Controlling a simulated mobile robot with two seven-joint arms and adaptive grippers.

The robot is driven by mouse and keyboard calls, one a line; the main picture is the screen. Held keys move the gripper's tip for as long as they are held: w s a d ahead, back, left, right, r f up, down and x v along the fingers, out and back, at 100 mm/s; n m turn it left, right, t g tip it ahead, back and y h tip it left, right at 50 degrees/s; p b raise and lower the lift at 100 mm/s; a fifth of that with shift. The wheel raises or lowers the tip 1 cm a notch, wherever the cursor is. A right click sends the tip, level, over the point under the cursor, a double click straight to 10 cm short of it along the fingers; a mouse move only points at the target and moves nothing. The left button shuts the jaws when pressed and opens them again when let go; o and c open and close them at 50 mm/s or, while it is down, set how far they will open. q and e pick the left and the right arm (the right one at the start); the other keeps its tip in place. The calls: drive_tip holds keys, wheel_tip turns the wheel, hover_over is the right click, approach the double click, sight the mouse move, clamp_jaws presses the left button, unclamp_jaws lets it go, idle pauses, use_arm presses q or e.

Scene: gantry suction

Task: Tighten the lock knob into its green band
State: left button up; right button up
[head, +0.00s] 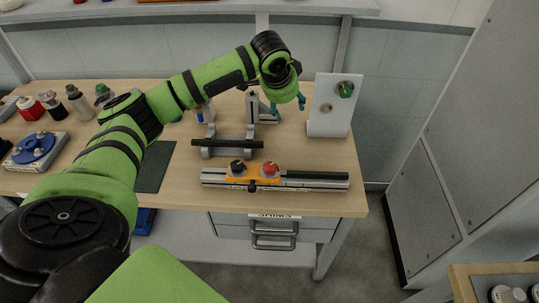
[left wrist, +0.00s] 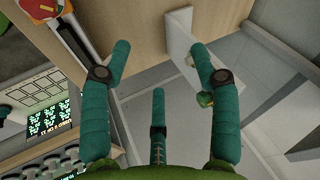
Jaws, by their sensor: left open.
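An orange carriage (head: 253,179) sits on a grey rail (head: 214,177) near the table's front edge. It bears a black knob (head: 238,166) and a red knob (head: 270,169). I cannot tell which is the lock knob, and no green band can be made out. My left gripper (head: 288,104) is open and empty, left of the plate and behind the rail.
A grey bracket with a black bar (head: 228,144) stands behind the rail. Several bottles (head: 79,102) and a blue round part (head: 34,147) stand at the left. A dark mat (head: 154,166) lies beside my arm. A grey cabinet (head: 450,130) stands at the right. Drawers are below the table.

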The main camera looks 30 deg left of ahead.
use_arm(q)
drive_tip(key=w+d+r+m+t+h+b, duration=0.1)
drive_tip(key=w+d+r+m+t, duration=0.1)
drive_tip(key=w+r+t, duration=0.5)
drive_tip(key=w+d+r+m+t+h+b, duration=0.15)
drive_tip(key=w+r+t, duration=0.35)
drive_tip(key=r, duration=0.5)
drive_tip(key=s+d+r+m+g+h+b, duration=0.15)
drive_tip(key=s+d+m+h, duration=0.25)
drive_tip(key=d+m+h, duration=0.4)
drive_tip(key=s+d+r+m+g+h, duration=0.35)
drive_tip(key=d+m+h, duration=0.25)
drive_tip(key=m, duration=0.3)
drive_tip(key=s+d+f+m+g, duration=0.3)
drive_tip(key=s+f+m+g, duration=0.35)
drive_tip(key=f, duration=0.25)
drive_tip(key=m+g+y+b, duration=0.1)
drive_tip(key=g+y+b, duration=0.35)
drive_tip(key=y, duration=1.15)
hover_over(269, 166)
drive_tip(key=p, duration=0.1)
drive_tip(key=shift+g, duration=0.7)
wheel_tip(269, 166, down, 20)
drive_tip(key=shift+w, duration=0.1)
wheel_tip(269, 166, down, 6)
drive_tip(key=p, duration=0.2)
drive_tip(key=shift+f+p, duration=0.1)
drive_tip(key=shift+p, duration=0.2)
drive_tip(key=shift+f, duration=0.3)
